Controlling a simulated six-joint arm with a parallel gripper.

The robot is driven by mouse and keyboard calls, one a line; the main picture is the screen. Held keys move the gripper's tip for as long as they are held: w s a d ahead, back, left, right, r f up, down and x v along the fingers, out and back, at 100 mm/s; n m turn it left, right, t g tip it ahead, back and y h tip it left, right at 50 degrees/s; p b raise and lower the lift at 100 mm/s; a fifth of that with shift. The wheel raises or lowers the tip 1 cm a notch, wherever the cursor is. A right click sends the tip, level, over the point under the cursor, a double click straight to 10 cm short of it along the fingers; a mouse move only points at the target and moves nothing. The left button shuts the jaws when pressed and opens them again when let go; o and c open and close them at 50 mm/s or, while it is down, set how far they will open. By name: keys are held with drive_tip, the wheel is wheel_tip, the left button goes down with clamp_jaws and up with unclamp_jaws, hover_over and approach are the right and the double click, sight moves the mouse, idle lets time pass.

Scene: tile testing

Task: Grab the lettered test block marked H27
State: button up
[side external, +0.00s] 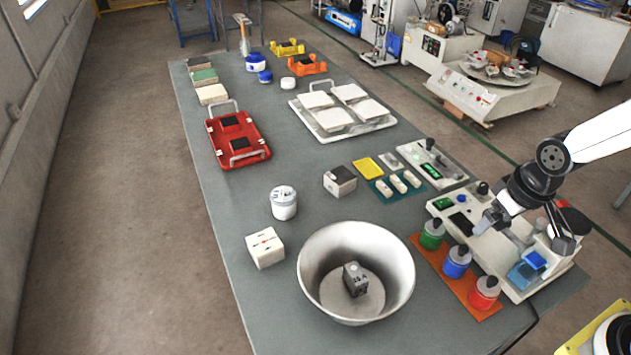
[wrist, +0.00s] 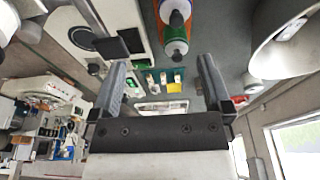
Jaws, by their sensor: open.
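A dark grey block (side external: 355,279) with pale lettering on its sides sits inside the large metal bowl (side external: 312,250). A pale block with a dark top (side external: 340,181) stands farther back. I cannot read H27 on any of them. My gripper (side external: 525,236) hangs over the white machine at the right, well apart from the blocks. In the wrist view my gripper (wrist: 162,64) is open, with nothing between the fingers.
Green, blue and red bottles (side external: 457,262) stand on an orange mat between my gripper and the bowl. A white jar (side external: 284,203) stands behind the white block. A red tray (side external: 238,138) and a white tile tray (side external: 342,116) lie farther back. The table's left front is clear.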

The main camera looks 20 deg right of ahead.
drive_tip(key=shift+r, duration=0.1)
wheel_tip(320, 180, up, 5)
drive_tip(key=m+g+y, duration=0.4)
drive_tip(key=m+y, duration=0.9)
drive_tip(key=m, duration=0.4)
hover_over(276, 237)
drive_tip(key=d, duration=0.5)
drive_tip(key=f, duration=1.6)
drive_tip(key=shift+w+a, duration=0.2)
drive_tip(key=shift+w, duration=0.05)
drive_tip(key=shift+f+y, duration=0.3)
drive_tip(key=shift+f, duration=0.15)
drive_tip(key=shift+x, duration=1.3)
drive_tip(key=shift+a, duration=0.1)
